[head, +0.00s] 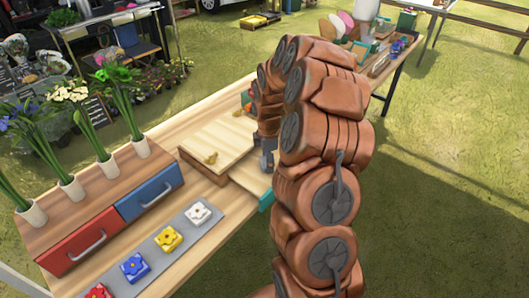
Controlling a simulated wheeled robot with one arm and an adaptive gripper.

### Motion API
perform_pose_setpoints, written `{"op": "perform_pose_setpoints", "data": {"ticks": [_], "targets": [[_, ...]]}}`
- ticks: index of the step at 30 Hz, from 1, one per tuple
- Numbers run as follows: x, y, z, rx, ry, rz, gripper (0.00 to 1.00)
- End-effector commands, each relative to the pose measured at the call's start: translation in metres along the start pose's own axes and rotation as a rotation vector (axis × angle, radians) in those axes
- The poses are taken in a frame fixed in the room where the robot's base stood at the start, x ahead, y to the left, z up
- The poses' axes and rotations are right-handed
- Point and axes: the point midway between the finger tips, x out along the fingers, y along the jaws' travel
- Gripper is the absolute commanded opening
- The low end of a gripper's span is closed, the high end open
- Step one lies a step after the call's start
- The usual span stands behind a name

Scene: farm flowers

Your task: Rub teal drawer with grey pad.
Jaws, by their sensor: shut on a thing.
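The teal drawer (266,200) shows as a small strip of teal front at the right edge of the table, partly hidden by my arm. A pale wooden surface (250,178) lies just behind it. My gripper (267,150) shows only as a small dark grey part behind my arm, just above and behind the teal front. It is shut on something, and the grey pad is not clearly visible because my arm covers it. I cannot tell whether it touches the drawer.
On the table are a wooden box with a lid (222,140), a red drawer (80,241), a blue drawer (149,193), several white vases with stems, and a grey strip (150,249) with colored flower blocks. Another table (385,75) with goods stands behind. Grass lies open at right.

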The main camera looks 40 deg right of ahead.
Motion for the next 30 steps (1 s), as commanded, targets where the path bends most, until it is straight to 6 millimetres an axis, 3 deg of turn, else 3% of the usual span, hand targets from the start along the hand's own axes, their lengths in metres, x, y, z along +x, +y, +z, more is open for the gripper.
{"op": "perform_pose_setpoints", "data": {"ticks": [13, 17, 30], "targets": [[0.001, -0.021, -0.03, 0.005, 0.0, -0.001, 0.25], [-0.025, -0.018, -0.029, 0.009, 0.003, 0.006, 0.25], [-0.062, -0.018, -0.029, 0.008, 0.001, 0.003, 0.25]]}}
